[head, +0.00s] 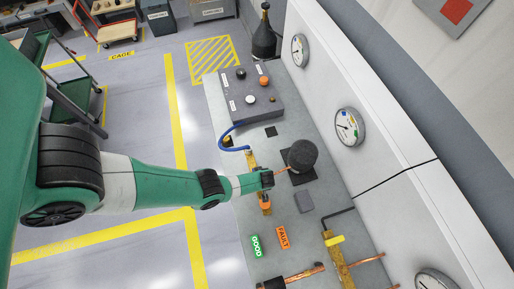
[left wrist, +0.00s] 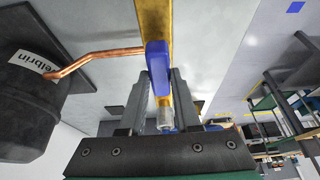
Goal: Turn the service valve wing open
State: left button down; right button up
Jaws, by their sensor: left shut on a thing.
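In the left wrist view a blue valve wing (left wrist: 157,66) stands on a brass bar (left wrist: 154,15), between the two dark fingers of my left gripper (left wrist: 160,88). The gripper is shut on the wing. In the head view my left gripper (head: 266,180) is over the brass piping (head: 251,160), beside the black compressor (head: 302,154), and hides the wing. A copper pipe (left wrist: 95,57) runs from the compressor (left wrist: 28,100) to the brass bar. My right gripper is not in view.
Another brass valve with a yellow part (head: 334,240) is at the front right. A panel with gauges (head: 349,126) bounds the right.

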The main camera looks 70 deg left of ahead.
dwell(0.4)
pick_arm(q)
jog(key=c, duration=0.6)
grip_release()
jog(key=shift+r, duration=0.15)
